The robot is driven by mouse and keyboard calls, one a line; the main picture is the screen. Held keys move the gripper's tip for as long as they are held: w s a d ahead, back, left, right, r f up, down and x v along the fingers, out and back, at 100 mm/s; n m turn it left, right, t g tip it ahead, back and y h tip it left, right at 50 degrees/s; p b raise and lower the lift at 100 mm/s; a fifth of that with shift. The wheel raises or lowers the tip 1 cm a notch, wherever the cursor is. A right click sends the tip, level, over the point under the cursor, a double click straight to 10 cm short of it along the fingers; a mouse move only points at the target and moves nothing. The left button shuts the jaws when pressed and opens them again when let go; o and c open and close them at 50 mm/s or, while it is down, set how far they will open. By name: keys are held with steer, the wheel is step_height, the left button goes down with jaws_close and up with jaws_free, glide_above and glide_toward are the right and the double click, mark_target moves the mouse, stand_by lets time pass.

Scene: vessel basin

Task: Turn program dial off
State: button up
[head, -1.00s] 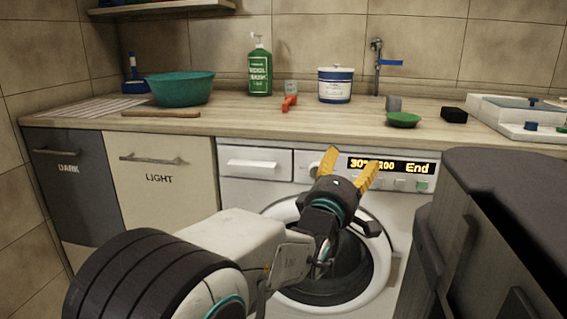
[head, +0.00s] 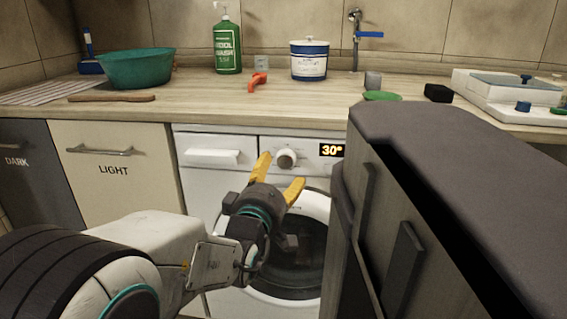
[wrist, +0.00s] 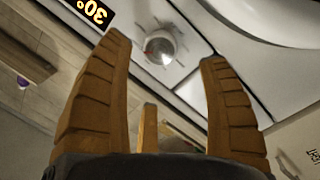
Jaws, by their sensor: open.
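In the wrist view the dial (wrist: 160,48) shows beyond and between the fingertips, with the display (wrist: 95,12) at upper left. The right part of the display is hidden behind a dark grey body.
The wooden counter (head: 200,98) above holds a teal basin (head: 137,68), a green bottle (head: 228,45), a red item (head: 257,82) and a white-blue tub (head: 309,60). The LIGHT cabinet (head: 113,185) is to the left. The dark grey body blocks the right side.

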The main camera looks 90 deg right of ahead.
mark_target(285, 163)
steer(key=shift+b+x, duration=1.8)
steer(key=shift+x, duration=1.8)
steer(key=c, duration=1.2)
steer(key=shift+n, duration=0.3)
steer(key=shift+f+n+h, duration=0.1)
steer(key=shift+n+h, duration=0.2)
steer(key=shift+n, duration=2.2)
